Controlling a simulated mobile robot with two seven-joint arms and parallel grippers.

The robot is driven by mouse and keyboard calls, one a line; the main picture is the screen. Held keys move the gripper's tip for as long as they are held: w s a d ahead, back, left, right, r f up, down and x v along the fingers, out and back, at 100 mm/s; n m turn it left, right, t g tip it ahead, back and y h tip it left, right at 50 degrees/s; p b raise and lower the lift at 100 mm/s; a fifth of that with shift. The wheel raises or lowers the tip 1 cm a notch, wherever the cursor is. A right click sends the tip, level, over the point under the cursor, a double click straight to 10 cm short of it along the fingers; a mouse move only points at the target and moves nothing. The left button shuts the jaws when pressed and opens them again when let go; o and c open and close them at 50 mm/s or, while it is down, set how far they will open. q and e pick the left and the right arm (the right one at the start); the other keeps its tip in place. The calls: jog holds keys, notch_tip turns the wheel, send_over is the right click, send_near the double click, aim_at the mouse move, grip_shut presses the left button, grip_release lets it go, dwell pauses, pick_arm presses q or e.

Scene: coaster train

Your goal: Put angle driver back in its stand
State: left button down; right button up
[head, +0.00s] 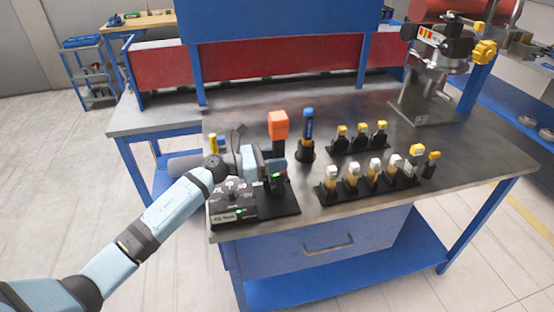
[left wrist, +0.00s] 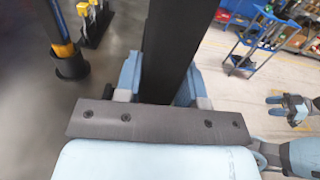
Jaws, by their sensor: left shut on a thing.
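My left gripper (head: 264,165) is shut on the angle driver (head: 279,127), a tool with an orange block on top and a black body. In the left wrist view the black body (left wrist: 172,45) stands between the light-blue fingers (left wrist: 158,82). The driver is upright at the back of a black base (head: 285,206) on the bench. Its lower end is partly hidden by my gripper, so I cannot tell whether it touches the base. My right gripper (left wrist: 289,108) shows small at the right edge of the left wrist view; its opening is unclear.
A blue driver (head: 308,128) stands in a round black holder close to the right. A control box (head: 233,207) sits on the base's left. Black racks (head: 367,188) hold several yellow- and white-topped pieces. A press (head: 432,75) stands at the back right.

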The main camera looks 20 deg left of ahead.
pick_arm(q)
jog(key=shift+f+b, duration=0.65)
jog(key=shift+b, duration=0.25)
pick_arm(e)
jog(key=shift+f, duration=0.9)
pick_arm(q)
jog(key=c, duration=0.6)
grip_release()
jog(key=shift+c, duration=0.2)
jog(key=shift+f, duration=0.25)
jog(key=b+v, duration=0.2)
jog(key=v, duration=1.1)
jog(key=shift+s+b, duration=0.1)
jog(key=shift+b, duration=0.3)
jog(key=shift+s+a+r, duration=0.15)
jog(key=shift+s+a, duration=0.1)
jog(key=shift+a, duration=0.1)
pick_arm(e)
jog(key=shift+w+a+f, duration=0.15)
jog(key=shift+w+f, duration=0.15)
jog(key=shift+f, duration=0.35)
